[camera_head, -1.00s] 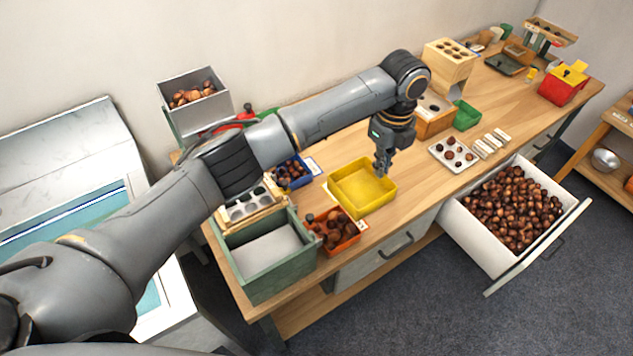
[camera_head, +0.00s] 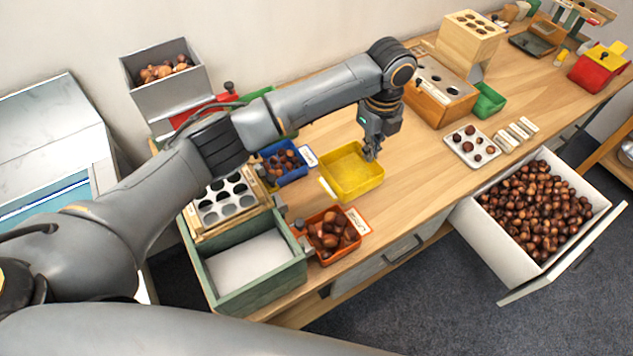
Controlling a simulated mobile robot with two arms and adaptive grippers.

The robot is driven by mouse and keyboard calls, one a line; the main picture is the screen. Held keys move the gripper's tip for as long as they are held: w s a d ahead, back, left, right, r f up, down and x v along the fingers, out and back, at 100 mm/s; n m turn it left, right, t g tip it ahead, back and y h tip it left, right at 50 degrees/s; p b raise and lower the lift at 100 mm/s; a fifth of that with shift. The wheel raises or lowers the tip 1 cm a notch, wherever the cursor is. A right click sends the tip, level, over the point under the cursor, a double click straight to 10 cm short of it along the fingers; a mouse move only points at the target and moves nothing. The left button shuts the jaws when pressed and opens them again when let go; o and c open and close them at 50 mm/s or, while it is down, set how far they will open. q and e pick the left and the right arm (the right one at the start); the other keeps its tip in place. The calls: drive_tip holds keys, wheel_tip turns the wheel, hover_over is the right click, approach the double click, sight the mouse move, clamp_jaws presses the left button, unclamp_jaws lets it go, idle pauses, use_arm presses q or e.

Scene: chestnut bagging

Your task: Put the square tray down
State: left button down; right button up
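The square tray is yellow and empty (camera_head: 337,186). It sits level at the worktop between the blue bin (camera_head: 291,176) and the white chestnut tray. I cannot tell whether its underside touches the wood. My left gripper (camera_head: 371,154) reaches down from above onto the tray's right rim and appears shut on that wall. The fingertips are small and partly merged with the rim. My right gripper is not in view; a grey link of mine crosses the bottom edge.
An orange bin of chestnuts (camera_head: 352,246) and a green box (camera_head: 250,293) stand front left. A white tray with several chestnuts (camera_head: 457,152) lies to the right. An open drawer full of chestnuts (camera_head: 487,245) juts out in front. Bare wood (camera_head: 415,190) lies right of the yellow tray.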

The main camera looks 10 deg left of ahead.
sight(331, 164)
use_arm(q)
drive_tip(key=a, duration=0.1)
drive_tip(key=a+f, duration=0.1)
drive_tip(key=a, duration=0.1)
drive_tip(key=s+a+p, duration=0.1)
drive_tip(key=a, duration=0.1)
drive_tip(key=shift+f, duration=0.3)
drive_tip(key=a+f, duration=0.3)
drive_tip(key=f, duration=0.1)
drive_tip(key=shift+s+a+p, duration=0.15)
drive_tip(key=shift+s+p, duration=0.2)
drive_tip(key=shift+p, duration=0.05)
drive_tip(key=shift+a+f, duration=0.35)
drive_tip(key=shift+f, duration=0.1)
drive_tip(key=shift+s+a+f+p, duration=0.25)
drive_tip(key=shift+a+f+p, duration=0.1)
drive_tip(key=shift+a+f, duration=0.6)
drive_tip(key=shift+d+f, duration=0.2)
drive_tip(key=shift+f, duration=1.05)
drive_tip(key=shift+w+f, duration=0.1)
drive_tip(key=shift+f, duration=0.1)
